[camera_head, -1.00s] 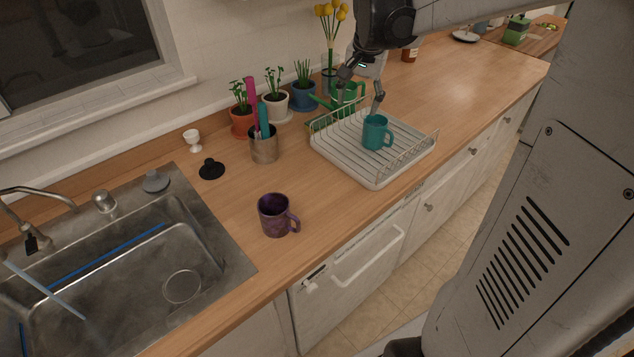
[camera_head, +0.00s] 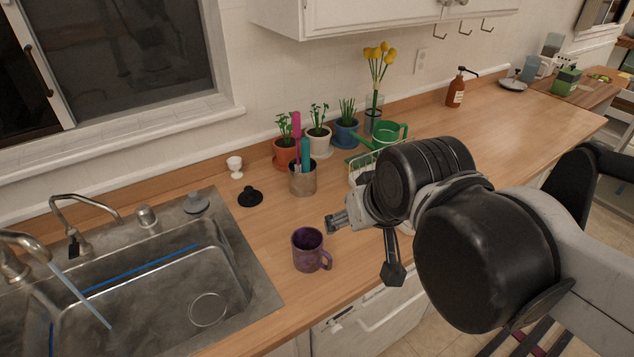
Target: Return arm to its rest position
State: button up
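My gripper (camera_head: 364,247) hangs over the counter at the lower middle of the head view. Its fingers are spread apart and nothing shows between them. My dark wrist and arm come in from the right and cover much of the counter's front. A purple mug (camera_head: 307,250) stands upright on the counter, just left of my gripper. The dish rack (camera_head: 357,167) is mostly hidden behind my wrist, with only its left back edge showing. The teal mug seen in the rack earlier is hidden.
Potted plants, a green watering can (camera_head: 388,133) and a utensil cup (camera_head: 303,182) stand along the wall. The metal sink (camera_head: 160,285) is at left. A white upper cabinet (camera_head: 350,15) hangs above.

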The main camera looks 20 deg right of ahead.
jog(key=shift+s+a+f+n, duration=0.3)
jog(key=shift+s+a, duration=0.05)
jog(key=shift+s, duration=0.1)
jog(key=shift+f, duration=0.1)
notch_tip(320, 180, down, 5)
jog(key=b, duration=0.5)
jog(key=shift+c, duration=0.3)
dwell(0.5)
